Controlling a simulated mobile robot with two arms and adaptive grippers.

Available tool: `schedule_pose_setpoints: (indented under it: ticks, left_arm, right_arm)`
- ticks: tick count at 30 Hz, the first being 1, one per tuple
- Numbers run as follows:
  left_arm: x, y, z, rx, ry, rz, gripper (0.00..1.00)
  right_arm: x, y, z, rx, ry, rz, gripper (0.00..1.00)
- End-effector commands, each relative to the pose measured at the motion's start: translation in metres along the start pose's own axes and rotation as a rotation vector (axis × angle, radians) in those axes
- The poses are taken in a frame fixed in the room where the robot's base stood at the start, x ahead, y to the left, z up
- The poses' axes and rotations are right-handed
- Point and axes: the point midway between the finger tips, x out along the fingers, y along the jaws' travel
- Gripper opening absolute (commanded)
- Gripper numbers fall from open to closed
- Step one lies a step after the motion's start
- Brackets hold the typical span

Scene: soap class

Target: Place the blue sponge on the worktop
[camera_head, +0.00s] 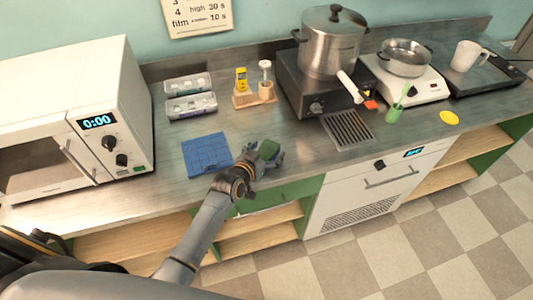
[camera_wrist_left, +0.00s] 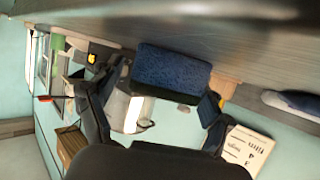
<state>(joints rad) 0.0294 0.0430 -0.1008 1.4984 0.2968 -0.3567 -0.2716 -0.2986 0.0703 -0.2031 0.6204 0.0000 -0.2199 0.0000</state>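My right gripper is in neither view.
A blue gridded mat (camera_head: 205,157) lies just left of the sponge. A microwave (camera_head: 115,110) stands further left. A hob with a pot (camera_head: 330,45) and a metal grate (camera_head: 348,129) are right.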

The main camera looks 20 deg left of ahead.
Motion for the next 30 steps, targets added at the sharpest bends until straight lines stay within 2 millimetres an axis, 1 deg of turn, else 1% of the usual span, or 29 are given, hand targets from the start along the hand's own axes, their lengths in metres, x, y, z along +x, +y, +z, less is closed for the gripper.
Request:
schedule_pose_setpoints:
  ticks: [1,6,10,11,17,21,25,28,30]
  left_arm:
    - [0.0,0.0,0.0,0.0,0.0,0.0,0.71]
    - [0.0,0.0,0.0,0.0,0.0,0.0,0.42]
    - [0.0,0.0,0.0,0.0,-0.001,0.0,0.41]
    - [0.0,0.0,0.0,0.0,-0.001,0.0,0.39]
    - [-0.001,0.0,0.0,0.0,0.0,0.0,0.39]
    - [-0.002,0.0,-0.004,0.001,0.0,0.0,0.39]
    - [-0.006,0.0,-0.015,0.0,0.002,0.0,0.39]
    - [-0.013,0.0,-0.03,0.001,0.005,0.0,0.39]
    - [-0.029,0.002,-0.037,0.0,0.002,0.0,0.39]
  right_arm:
    - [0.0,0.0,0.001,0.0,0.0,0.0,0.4]
    - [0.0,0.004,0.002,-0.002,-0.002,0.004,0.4]
    - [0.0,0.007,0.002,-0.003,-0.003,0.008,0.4]
    - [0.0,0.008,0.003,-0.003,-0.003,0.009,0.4]
    - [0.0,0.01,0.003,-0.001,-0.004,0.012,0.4]
    - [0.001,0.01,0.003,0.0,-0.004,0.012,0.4]
    - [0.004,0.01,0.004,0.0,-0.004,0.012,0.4]
    - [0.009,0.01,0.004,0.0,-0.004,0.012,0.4]
    - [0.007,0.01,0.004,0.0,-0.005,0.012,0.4]
